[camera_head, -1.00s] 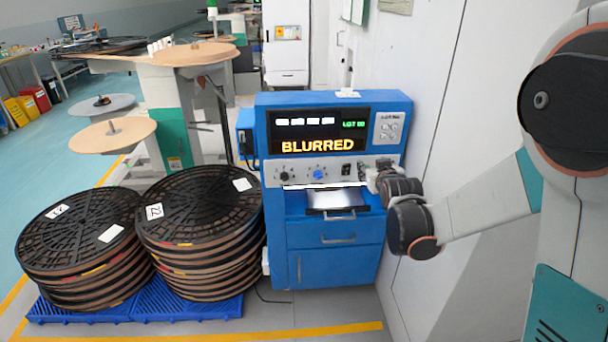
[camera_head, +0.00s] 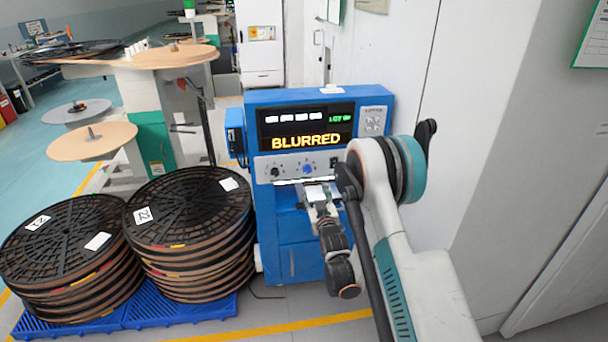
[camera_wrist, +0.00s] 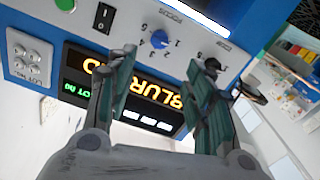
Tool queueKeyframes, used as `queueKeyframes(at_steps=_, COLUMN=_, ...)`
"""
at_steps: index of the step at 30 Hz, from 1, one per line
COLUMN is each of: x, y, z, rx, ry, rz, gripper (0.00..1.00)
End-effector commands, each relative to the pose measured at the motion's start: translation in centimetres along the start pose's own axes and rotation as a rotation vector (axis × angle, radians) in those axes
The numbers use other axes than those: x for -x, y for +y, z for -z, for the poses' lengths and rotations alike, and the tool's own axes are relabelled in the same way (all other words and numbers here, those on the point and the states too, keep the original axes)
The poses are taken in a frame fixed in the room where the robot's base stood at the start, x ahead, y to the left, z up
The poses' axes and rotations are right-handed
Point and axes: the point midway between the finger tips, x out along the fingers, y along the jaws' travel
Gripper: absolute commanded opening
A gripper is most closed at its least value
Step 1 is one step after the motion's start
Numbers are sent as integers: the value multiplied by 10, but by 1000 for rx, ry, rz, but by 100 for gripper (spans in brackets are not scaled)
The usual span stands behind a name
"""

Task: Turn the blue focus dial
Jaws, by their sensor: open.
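The blue focus dial (camera_head: 308,168) is on the light control strip of the blue machine (camera_head: 262,215), below a display (camera_head: 305,130) that reads BLURRED. In the wrist view the blue dial (camera_wrist: 160,39) shows at the top middle, beside a printed FOCUS label, with numbers around it. My gripper (camera_wrist: 168,72) is open and empty in the wrist view, with its fingers to either side below the dial and apart from it. In the head view my gripper (camera_head: 318,192) is in front of the control strip, partly hidden by my arm.
A dark knob (camera_head: 275,171) sits left of the dial. A black rocker switch (camera_wrist: 104,17) is also on the strip. Stacked black reels (camera_head: 190,205) stand on blue pallets to the left. A white wall (camera_head: 440,130) is close on the right.

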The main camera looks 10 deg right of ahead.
Motion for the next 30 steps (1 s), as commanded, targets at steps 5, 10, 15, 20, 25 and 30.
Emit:
queueKeyframes(at_steps=5, x=-14, y=1, z=4, rx=-1, ry=-1, rz=0, gripper=48)
queueKeyframes(at_steps=10, x=-37, y=0, z=0, rx=-1, ry=-1, rz=0, gripper=48)
queueKeyframes(at_steps=15, x=-71, y=-1, z=-3, rx=-2, ry=-2, rz=0, gripper=48)
queueKeyframes(at_steps=20, x=-100, y=-1, z=-3, rx=-2, ry=-2, rz=0, gripper=48)
queueKeyframes(at_steps=25, x=-123, y=0, z=-2, rx=-1, ry=-2, rz=0, gripper=48)
queueKeyframes(at_steps=30, x=-133, y=0, z=0, rx=-1, ry=-2, rz=0, gripper=48)
